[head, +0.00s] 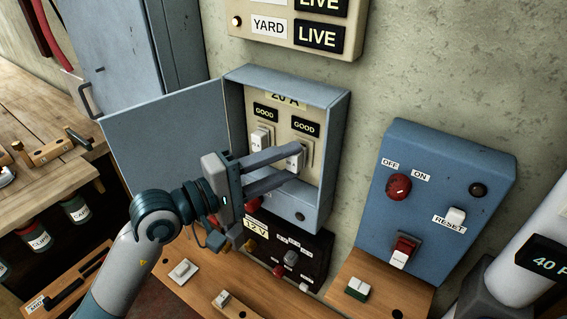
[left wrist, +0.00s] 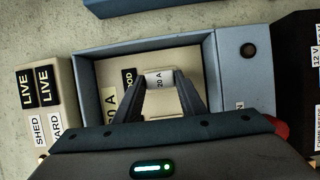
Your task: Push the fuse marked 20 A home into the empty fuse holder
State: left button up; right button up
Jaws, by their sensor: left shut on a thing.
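The blue fuse box (head: 339,150) hangs on the wall with its door open to the left. Its panel is marked 20 A and carries two holders with GOOD labels above. A white fuse (head: 260,138) sits in the left holder. My left gripper (head: 290,166) reaches in from the left and is shut on the white fuse marked 20 A (left wrist: 159,81), at the right holder (head: 306,147). The fingers and fuse hide much of that holder, and I cannot tell how deep the fuse sits. My right gripper is not in view.
The open door (head: 165,138) stands left of my gripper. A black 12 V unit (head: 312,262) is below the box. A blue control box (head: 447,185) with switches is to the right. Loose fuses (head: 183,271) lie on the wooden shelf (head: 205,286).

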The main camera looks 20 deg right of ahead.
pick_arm(q)
jog(key=shift+w+d, duration=0.15)
jog(key=shift+w+d, duration=0.2)
jog(key=shift+d, duration=0.05)
jog(key=o, duration=1.3)
jog(key=shift+c, duration=0.2)
